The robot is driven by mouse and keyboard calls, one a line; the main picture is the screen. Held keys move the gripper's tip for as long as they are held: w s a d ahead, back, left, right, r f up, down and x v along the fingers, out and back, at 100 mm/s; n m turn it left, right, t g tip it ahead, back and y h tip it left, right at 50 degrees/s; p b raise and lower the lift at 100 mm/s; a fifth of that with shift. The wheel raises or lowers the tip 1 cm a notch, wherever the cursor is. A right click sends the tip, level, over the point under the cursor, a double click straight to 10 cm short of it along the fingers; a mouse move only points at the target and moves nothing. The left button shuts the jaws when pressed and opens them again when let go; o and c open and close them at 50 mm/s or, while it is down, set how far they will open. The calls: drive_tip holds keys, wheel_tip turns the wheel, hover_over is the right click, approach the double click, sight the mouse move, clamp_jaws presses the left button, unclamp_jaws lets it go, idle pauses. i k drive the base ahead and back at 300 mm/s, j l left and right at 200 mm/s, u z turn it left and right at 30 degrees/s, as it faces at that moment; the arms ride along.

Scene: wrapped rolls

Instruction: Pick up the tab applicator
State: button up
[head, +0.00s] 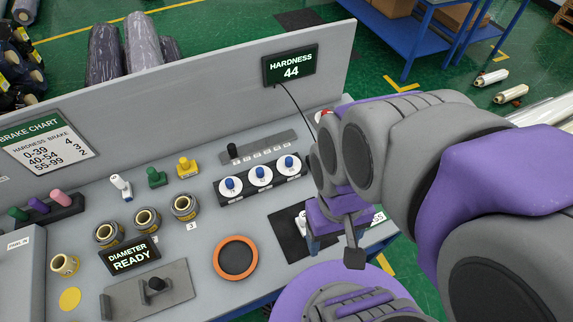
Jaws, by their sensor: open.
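No item carries a readable tab applicator label, so I cannot tell which one it is. Small handled tools stand on the grey bench (205,240): a white one (121,187), a green one (156,177) and a yellow one (186,166). Pink (56,196), purple (38,206) and green (18,214) handles stand in a dark rack at the far left. My gripper (345,240) is at the bench's right end, over a dark pad and a partly hidden white label. It is open; the space between its fingers is largely hidden by my arm.
Three tape rolls (146,221), a dial panel (260,177), an orange-rimmed disc (236,258) and a "DIAMETER READY" display (131,257) occupy the bench. A back panel carries a "HARDNESS 44" screen (290,67) and a brake chart (43,143). Wrapped rolls (142,45) stand behind.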

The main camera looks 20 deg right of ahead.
sight(300, 220)
drive_tip(key=k+l+u, duration=0.2)
drive_tip(key=l, duration=0.2)
drive_tip(key=l+u, duration=0.2)
drive_tip(key=l, duration=0.25)
drive_tip(key=k+l+u, duration=0.2)
drive_tip(key=l, duration=0.15)
drive_tip(key=k+l+u, duration=0.2)
drive_tip(key=l, duration=0.15)
drive_tip(key=k+l+u, duration=0.15)
drive_tip(key=l, duration=0.2)
drive_tip(key=i, duration=0.05)
